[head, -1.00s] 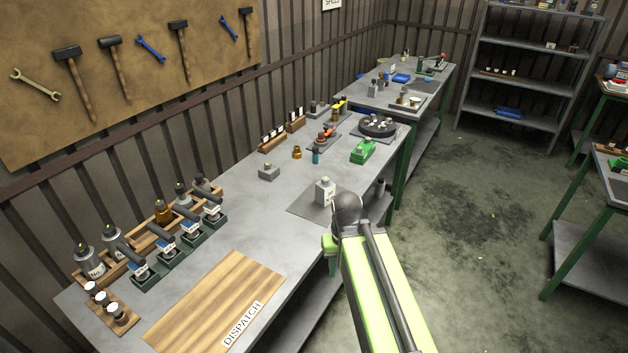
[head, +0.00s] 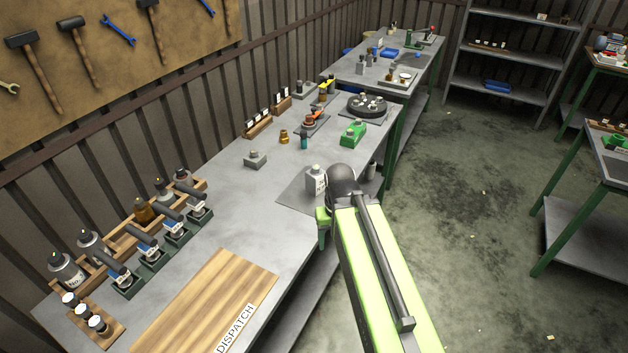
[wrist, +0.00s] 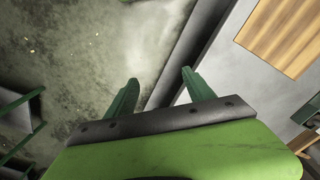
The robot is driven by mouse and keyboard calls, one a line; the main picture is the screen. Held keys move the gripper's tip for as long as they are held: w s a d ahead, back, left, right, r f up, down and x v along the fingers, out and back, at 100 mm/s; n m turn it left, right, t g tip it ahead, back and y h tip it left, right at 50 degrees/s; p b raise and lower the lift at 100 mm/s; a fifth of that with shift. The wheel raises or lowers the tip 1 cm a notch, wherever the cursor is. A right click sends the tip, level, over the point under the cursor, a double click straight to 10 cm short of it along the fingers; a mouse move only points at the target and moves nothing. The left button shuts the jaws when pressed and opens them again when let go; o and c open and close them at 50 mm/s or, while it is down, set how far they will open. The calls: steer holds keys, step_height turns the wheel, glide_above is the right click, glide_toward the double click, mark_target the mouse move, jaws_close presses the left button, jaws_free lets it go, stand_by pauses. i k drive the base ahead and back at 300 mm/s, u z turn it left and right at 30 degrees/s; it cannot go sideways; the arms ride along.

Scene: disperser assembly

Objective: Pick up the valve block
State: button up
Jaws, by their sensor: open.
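A small grey block with a short knob on top (head: 256,159), which looks like the valve block, stands upright on the near workbench (head: 226,186), left of my arm and apart from it. In the wrist view my gripper (wrist: 159,86) has its two green fingers spread with nothing between them. They hang over the floor and the bench's front edge. In the head view my arm hides most of the gripper. The grey block is not in the wrist view.
A white bottle (head: 316,179) stands on a grey mat close beside my arm. Bottles in a wooden rack (head: 128,229), a wooden dispatch board (head: 205,305), a green device (head: 352,134) and a round black holder (head: 367,105) share the bench. Bench surface around the block is clear.

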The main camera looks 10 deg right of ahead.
mark_target(315, 186)
steer(key=u, duration=4.95)
steer(key=i, duration=0.1)
steer(key=z, duration=1.4)
steer(key=k, duration=0.3)
steer(key=u, duration=0.7)
steer(key=k, duration=1.75)
steer(key=z, duration=1.45)
steer(key=i, duration=1.05)
steer(key=u, duration=0.05)
